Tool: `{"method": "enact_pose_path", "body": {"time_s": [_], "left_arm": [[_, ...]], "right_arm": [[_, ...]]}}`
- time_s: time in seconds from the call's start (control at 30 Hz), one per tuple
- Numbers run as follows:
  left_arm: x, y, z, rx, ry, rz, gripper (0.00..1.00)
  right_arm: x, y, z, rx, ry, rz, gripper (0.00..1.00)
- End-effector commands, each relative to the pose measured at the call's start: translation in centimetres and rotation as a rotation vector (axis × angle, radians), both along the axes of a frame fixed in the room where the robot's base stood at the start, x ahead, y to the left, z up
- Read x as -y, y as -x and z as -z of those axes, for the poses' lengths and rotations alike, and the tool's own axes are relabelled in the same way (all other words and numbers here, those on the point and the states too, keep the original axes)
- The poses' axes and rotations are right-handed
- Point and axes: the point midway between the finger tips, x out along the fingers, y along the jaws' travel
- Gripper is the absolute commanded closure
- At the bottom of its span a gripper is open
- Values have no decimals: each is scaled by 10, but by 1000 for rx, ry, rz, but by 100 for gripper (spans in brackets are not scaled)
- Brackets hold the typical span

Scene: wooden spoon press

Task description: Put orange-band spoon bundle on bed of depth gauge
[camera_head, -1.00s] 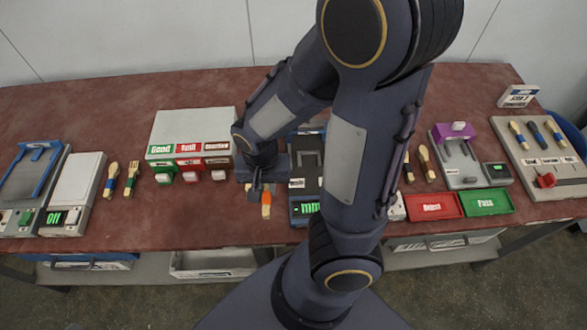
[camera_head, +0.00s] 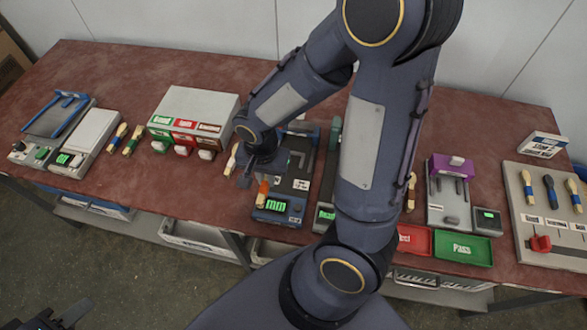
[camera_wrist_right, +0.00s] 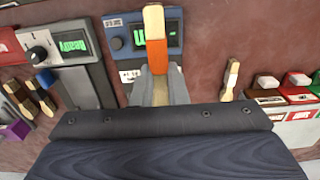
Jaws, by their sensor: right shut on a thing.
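The orange-band spoon bundle (camera_head: 262,191) is held in my right gripper (camera_head: 252,172), which is shut on it. In the right wrist view the orange band and pale wooden end (camera_wrist_right: 154,24) stick out beyond the fingers (camera_wrist_right: 160,88). The depth gauge (camera_head: 296,187) is a blue unit with a grey bed and a green "mm" display. The bundle is in front of its left part in the head view; whether it touches the gauge cannot be told. My arm partly hides the gauge. My left gripper (camera_head: 68,316) is a dark shape at the lower left, away from the objects.
A white-marked spoon bundle (camera_head: 231,160) lies left of the gauge. A grey box (camera_head: 197,104) with coloured labels stands beyond it. Another unit with a green display (camera_wrist_right: 72,48) stands beside the gauge. Red (camera_head: 413,240) and green (camera_head: 463,247) trays are to the right.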

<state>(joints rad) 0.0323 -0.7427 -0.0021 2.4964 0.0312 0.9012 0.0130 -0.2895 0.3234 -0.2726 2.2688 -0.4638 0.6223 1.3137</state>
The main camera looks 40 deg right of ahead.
Motion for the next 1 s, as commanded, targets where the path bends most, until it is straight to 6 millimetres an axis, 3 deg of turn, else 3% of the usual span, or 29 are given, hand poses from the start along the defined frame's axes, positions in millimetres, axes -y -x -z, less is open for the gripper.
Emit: {"method": "enact_pose_path", "body": {"time_s": [0.3,0.43,0.77,1.0], "left_arm": [[0,0,15,0,0,0,64],[0,0,34,0,0,0,64],[0,0,44,0,0,0,64],[0,0,70,0,0,0,64]], "right_arm": [[73,-33,38,-2,2,9,100],[90,-41,67,-3,1,4,100],[109,-51,89,-1,1,0,100],[114,-53,125,-2,0,0,100]]}}
